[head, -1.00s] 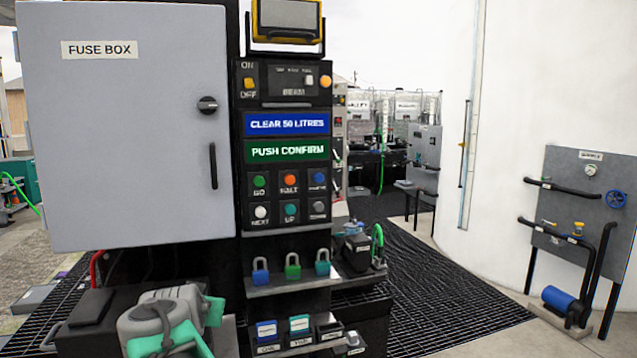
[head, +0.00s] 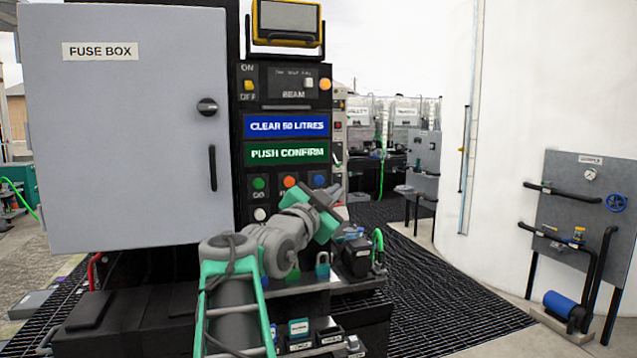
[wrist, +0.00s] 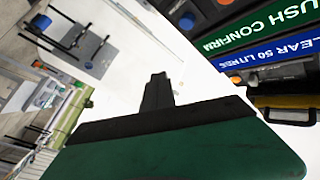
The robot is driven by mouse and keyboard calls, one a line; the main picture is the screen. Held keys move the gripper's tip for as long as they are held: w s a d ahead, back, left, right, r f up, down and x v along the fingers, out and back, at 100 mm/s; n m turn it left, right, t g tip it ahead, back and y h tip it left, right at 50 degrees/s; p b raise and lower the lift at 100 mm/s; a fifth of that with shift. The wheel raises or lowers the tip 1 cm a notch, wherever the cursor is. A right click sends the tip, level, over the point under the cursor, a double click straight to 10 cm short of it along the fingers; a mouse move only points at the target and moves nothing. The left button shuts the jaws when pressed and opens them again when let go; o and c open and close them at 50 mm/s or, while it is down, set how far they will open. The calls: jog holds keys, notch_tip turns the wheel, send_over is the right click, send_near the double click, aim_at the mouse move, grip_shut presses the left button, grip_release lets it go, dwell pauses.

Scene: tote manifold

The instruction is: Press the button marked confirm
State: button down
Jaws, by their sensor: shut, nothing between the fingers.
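The black control panel (head: 240,170) carries a green PUSH CONFIRM sign (head: 287,152) above two rows of buttons. In the top row are a green button marked GO (head: 258,183), an orange button (head: 289,181) and a blue button (head: 318,180); the blue one's label cannot be read. A white button (head: 260,213) is at the lower left. My gripper (head: 334,189) is shut and empty, in front of the panel's right side, hiding the other lower buttons. In the wrist view its shut fingers (wrist: 158,90) point away, apart from the blue button (wrist: 187,20).
A grey fuse box (head: 125,130) stands left of the panel. A blue CLEAR 50 LITRES sign (head: 287,125) is above the green one. A shelf with padlocks (head: 322,266) lies below the buttons. Black grating (head: 430,285) on the right is clear.

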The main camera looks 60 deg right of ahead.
aim_at(321, 185)
jog(key=w+d+p, duration=0.5)
jog(key=w+d, duration=0.1)
jog(key=shift+w+d, duration=0.1)
jog(key=shift+w, duration=0.05)
dwell(2.1)
jog(key=shift+w+d, duration=0.3)
